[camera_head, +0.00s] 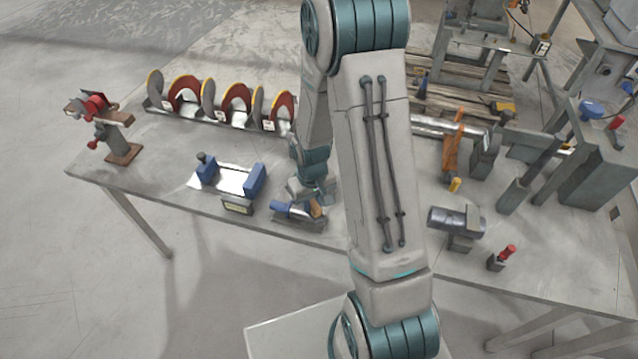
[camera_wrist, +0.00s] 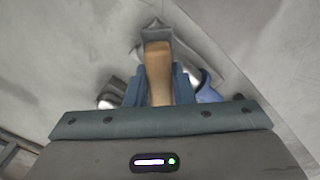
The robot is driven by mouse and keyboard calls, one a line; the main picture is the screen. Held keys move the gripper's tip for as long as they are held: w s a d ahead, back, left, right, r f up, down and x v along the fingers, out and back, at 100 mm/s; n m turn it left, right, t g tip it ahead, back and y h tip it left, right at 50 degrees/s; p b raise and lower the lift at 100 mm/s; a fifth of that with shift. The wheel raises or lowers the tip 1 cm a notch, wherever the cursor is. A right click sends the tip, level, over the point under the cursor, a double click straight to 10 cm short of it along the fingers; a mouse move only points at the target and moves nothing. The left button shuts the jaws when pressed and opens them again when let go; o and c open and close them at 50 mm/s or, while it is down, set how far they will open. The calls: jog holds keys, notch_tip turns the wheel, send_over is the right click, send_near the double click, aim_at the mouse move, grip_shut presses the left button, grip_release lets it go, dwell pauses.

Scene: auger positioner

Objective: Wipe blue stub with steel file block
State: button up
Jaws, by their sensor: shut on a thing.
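My gripper (camera_head: 312,192) is low over the front of the bench, left of my forearm. In the wrist view my gripper (camera_wrist: 157,88) is shut on the tan wooden handle (camera_wrist: 157,65) of the steel file block, whose grey end (camera_wrist: 155,33) shows beyond it. A bit of the handle (camera_head: 316,211) shows in the head view. The blue stub (camera_head: 290,209) lies on a low grey stand (camera_head: 300,224), close beside the handle. A blue rounded piece, likely the stub, shows right of the fingers in the wrist view (camera_wrist: 207,90). Whether file and stub touch cannot be told.
A blue-ended holder (camera_head: 231,180) stands left of my gripper. A red and grey auger (camera_head: 222,100) lies along the back edge. A red-handled clamp (camera_head: 112,130) is at the far left. A dark cylinder (camera_head: 455,222) and a red-topped piece (camera_head: 502,257) stand right of my arm.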

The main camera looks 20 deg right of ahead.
jog(key=shift+w+a+r, duration=0.1)
jog(key=shift+w+a, duration=0.3)
jog(key=shift+a, duration=0.25)
jog(key=shift+d, duration=0.15)
grip_shut()
jog(key=s+d, duration=0.2)
jog(key=d, duration=0.1)
jog(key=shift+s+d, duration=0.15)
jog(key=shift+s, duration=0.05)
notch_tip(320, 180, up, 4)
jog(key=p, duration=0.2)
jog(key=shift+p, duration=0.35)
jog(key=shift+r+p, duration=1.15)
jog(key=shift+r, duration=0.7)
